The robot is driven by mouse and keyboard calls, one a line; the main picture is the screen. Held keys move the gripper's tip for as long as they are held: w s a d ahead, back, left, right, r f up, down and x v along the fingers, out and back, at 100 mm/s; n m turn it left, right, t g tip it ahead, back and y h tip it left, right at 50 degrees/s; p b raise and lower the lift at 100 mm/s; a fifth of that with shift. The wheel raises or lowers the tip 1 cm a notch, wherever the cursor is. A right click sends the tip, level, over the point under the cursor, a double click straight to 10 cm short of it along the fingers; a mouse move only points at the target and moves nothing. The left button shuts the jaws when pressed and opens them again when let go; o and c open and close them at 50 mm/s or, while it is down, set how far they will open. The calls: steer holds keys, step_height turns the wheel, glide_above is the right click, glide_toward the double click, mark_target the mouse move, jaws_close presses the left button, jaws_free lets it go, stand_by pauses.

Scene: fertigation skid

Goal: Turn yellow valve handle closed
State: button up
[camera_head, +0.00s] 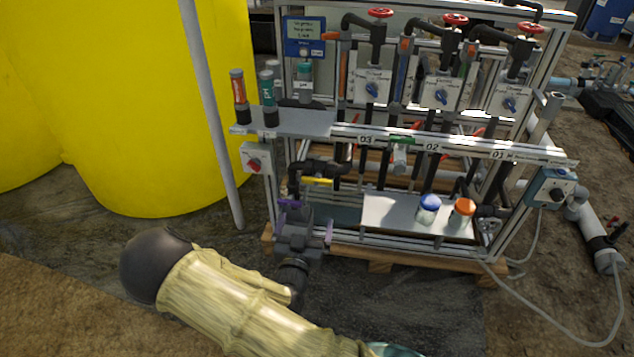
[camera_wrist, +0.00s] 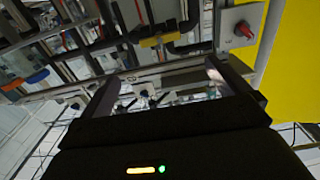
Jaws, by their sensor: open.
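The yellow valve handle (camera_head: 317,181) is a short flat lever, lying roughly level across the picture, on dark pipework at the lower left of the skid. It also shows in the wrist view (camera_wrist: 158,41), at the top middle, lying across a dark pipe. My gripper (camera_wrist: 165,70) is open in the wrist view, its two dark fingers spread wide with nothing held between them. The handle lies beyond the fingertips, apart from them.
A grey box with a red knob (camera_head: 255,158) is left of the handle; the knob also shows in the wrist view (camera_wrist: 243,30). Blue-capped (camera_head: 428,209) and orange-capped (camera_head: 461,213) jars stand right. Yellow tank (camera_head: 150,110) and grey pole (camera_head: 208,110) stand left.

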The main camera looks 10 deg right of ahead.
mark_target(317, 183)
steer(key=b+x, duration=0.5)
steer(key=x, duration=1.1)
steer(key=shift+w+d+f, duration=0.1)
steer(key=shift+w, duration=0.25)
steer(key=c, duration=0.9)
